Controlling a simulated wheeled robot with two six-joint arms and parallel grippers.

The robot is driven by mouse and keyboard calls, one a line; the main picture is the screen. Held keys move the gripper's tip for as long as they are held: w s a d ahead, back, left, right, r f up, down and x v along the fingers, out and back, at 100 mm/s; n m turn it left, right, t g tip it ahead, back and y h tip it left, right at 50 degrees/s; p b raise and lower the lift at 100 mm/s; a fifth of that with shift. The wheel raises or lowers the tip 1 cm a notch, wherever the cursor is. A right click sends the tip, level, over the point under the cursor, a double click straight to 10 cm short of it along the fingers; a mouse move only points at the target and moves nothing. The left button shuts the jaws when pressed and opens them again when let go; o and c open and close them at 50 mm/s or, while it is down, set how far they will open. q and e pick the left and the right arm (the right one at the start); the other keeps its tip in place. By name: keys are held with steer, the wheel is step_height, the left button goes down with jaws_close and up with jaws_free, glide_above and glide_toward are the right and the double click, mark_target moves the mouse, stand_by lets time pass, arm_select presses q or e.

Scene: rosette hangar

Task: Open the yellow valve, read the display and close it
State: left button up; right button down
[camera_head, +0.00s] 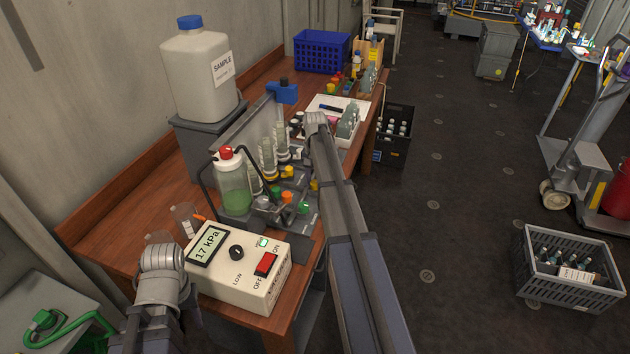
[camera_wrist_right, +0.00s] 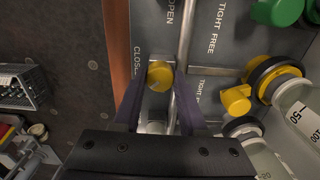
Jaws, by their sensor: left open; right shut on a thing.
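In the right wrist view, my right gripper (camera_wrist_right: 160,100) is shut on a round yellow valve knob (camera_wrist_right: 160,75). The knob sits on a grey panel (camera_wrist_right: 205,60) lettered OPEN, CLOSE and TIGHT FREE. The visible part of the CLOSE label is beside the knob. In the head view my right arm (camera_head: 345,230) reaches over the bench, and its jaws are hidden. The display (camera_head: 207,245) on a cream box reads 17 kPa. The box has a black dial (camera_head: 237,252) and a red switch (camera_head: 265,264). My left arm (camera_head: 160,275) is left of the box; its jaws do not show.
A bottle of green liquid (camera_head: 234,188) stands behind the box. Another yellow knob (camera_wrist_right: 237,100), a green knob (camera_wrist_right: 277,11) and clear cylinders (camera_wrist_right: 303,112) are close to my right gripper. A sample canister (camera_head: 195,70) stands behind. A grey crate (camera_head: 565,290) is on the floor.

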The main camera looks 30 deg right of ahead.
mark_target(315, 182)
steer(key=m, duration=0.4)
steer(key=shift+m, duration=2.2)
steer(key=shift+c, duration=2.2)
jaws_free()
steer(key=shift+r, duration=0.1)
step_height(315, 182, up, 8)
steer(key=p, duration=0.8)
